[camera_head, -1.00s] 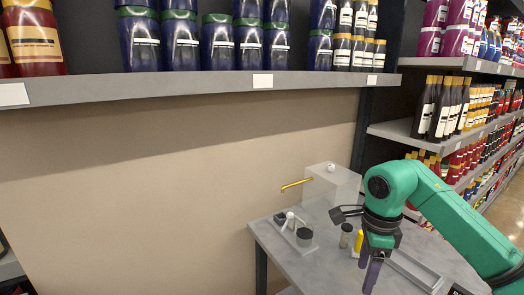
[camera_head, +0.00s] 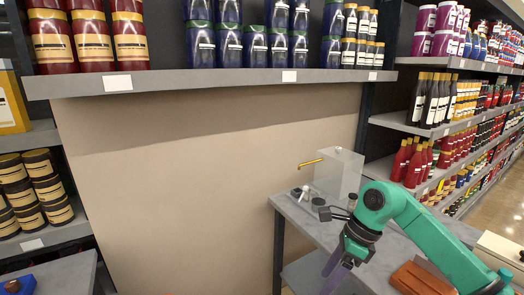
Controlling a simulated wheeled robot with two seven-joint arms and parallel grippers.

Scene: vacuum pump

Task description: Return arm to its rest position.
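My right arm is green and comes in from the right edge. My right gripper (camera_head: 335,272), with purple fingers, points down in front of the grey table's (camera_head: 287,207) front-left edge. Nothing shows in it, but its fingers overlap, so I cannot tell whether it is open. My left gripper is not in view. On the table a whitish box (camera_head: 342,172) with a yellow spout (camera_head: 310,164) stands at the back. Small parts, one with a dark round top (camera_head: 324,213), stand in front of it, partly hidden by my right arm.
A brown object (camera_head: 420,280) lies at the lower right, beside my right arm. A shelf (camera_head: 210,84) of cans runs above the beige panel (camera_head: 180,190). Stocked shelves stand at left and right. A blue item (camera_head: 18,286) shows at the bottom left.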

